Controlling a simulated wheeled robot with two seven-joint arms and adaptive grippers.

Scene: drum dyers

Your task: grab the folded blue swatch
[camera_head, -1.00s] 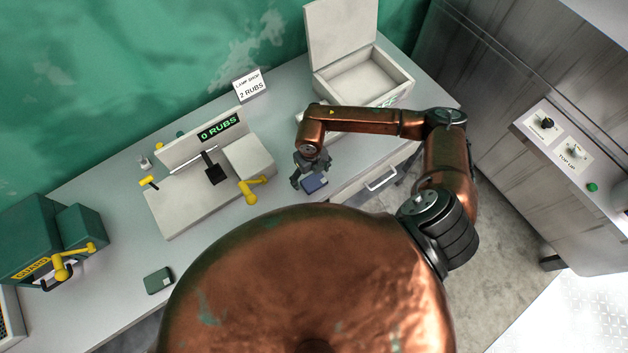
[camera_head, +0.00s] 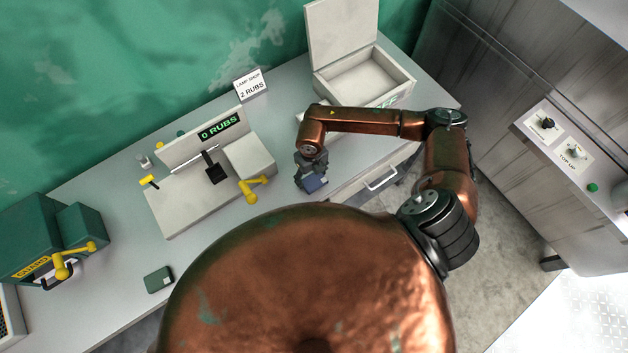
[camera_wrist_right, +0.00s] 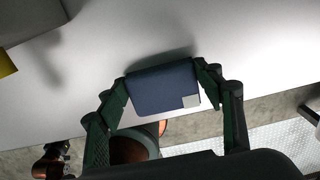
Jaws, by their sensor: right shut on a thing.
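The folded blue swatch (camera_head: 315,184) is a small dark blue block near the bench's front edge. In the right wrist view the swatch (camera_wrist_right: 160,88) has a pale square label at one corner. My right gripper (camera_head: 311,182) is shut on it, with one finger against each side, as the right wrist view of the gripper (camera_wrist_right: 163,86) shows. The swatch is at or just above the bench top; I cannot tell which. My left gripper is not in view.
A grey rubbing machine (camera_head: 180,205) with yellow handles and a "0 RUBS" display stands left of the gripper. An open pale box (camera_head: 400,90) stands behind. A green swatch (camera_head: 158,280) lies at the front left, near a green guarded unit (camera_head: 30,240).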

